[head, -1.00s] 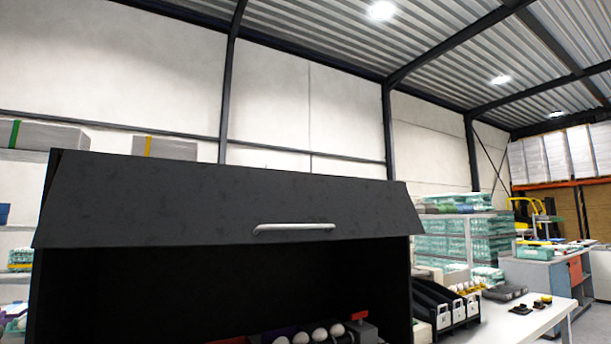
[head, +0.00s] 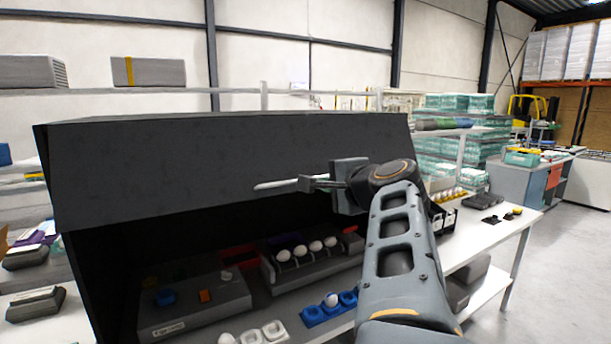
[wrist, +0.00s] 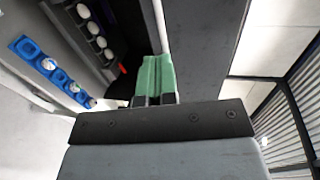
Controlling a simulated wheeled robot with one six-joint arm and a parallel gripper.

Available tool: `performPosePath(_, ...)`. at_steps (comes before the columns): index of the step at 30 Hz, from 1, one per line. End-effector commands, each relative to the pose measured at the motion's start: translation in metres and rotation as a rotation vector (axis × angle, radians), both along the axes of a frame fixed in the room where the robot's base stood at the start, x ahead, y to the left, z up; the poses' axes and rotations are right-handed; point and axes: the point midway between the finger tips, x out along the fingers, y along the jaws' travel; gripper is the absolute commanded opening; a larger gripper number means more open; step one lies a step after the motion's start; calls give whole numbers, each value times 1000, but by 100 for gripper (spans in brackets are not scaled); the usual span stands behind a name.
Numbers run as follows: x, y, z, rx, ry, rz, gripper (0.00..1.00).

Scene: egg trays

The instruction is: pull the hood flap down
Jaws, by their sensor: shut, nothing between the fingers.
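The dark hood flap (head: 190,170) hangs over the upper front of the black hood, and the opening below it is uncovered. A pale bar handle (head: 273,184) is fixed on the flap and runs sideways. My gripper (head: 308,183) is at the right end of this handle. Its green fingers (wrist: 156,75) are closed together in the wrist view, with the handle (wrist: 160,22) running on beyond their tips. The fingers overlap the handle's end in the picture; I cannot tell whether they touch it.
Inside the hood are a grey box (head: 190,308) with coloured buttons and a row of eggs (head: 315,247). Blue egg cups (head: 330,308) stand in front. My arm crosses the right side of the opening. A white table (head: 490,237) extends to the right.

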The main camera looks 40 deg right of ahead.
Motion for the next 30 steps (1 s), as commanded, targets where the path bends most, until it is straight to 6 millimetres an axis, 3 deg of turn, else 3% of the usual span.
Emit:
performPosePath(6, 43, -5, -8, 3, 5, 6, 0)
performPosePath(15, 87, -11, -18, 0, 4, 3, 0)
performPosePath(21, 101, -13, -22, 0, 2, 2, 0)
performPosePath(30, 105, -14, -24, -1, 2, 1, 0)
